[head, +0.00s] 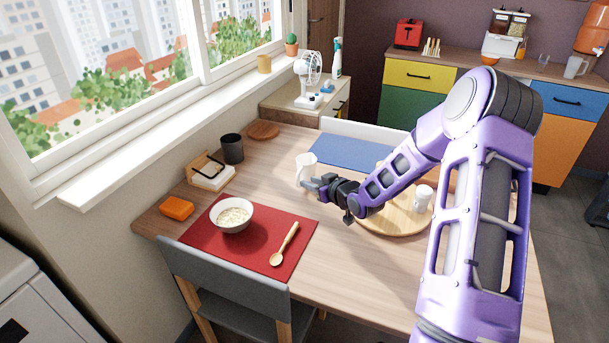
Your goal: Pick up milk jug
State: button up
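A white jug (306,166), which looks like the milk jug, stands upright on the wooden table, left of the table's middle. My gripper (312,184) reaches in from the right, low over the table. Its fingertips are at the lower front of the jug in the picture and overlap its outline. I cannot tell whether they touch it, or whether the fingers are open or shut. The jug's lower part is partly hidden by the fingers.
A round wooden board (385,222) with a small white container (423,198) lies under my arm. A red mat (200,236) holds a bowl (232,215) and wooden spoon (284,245). A dark cup (232,149), napkin holder (211,173) and blue mat (350,152) are nearby.

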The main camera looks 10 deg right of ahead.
aim_at(298, 175)
jog(key=x, duration=0.8)
jog(key=shift+w+a+f+b, duration=0.1)
jog(key=shift+w+f+b, duration=0.1)
jog(key=shift+b, duration=0.15)
grip_shut()
jog(key=shift+r, duration=0.15)
dwell(0.9)
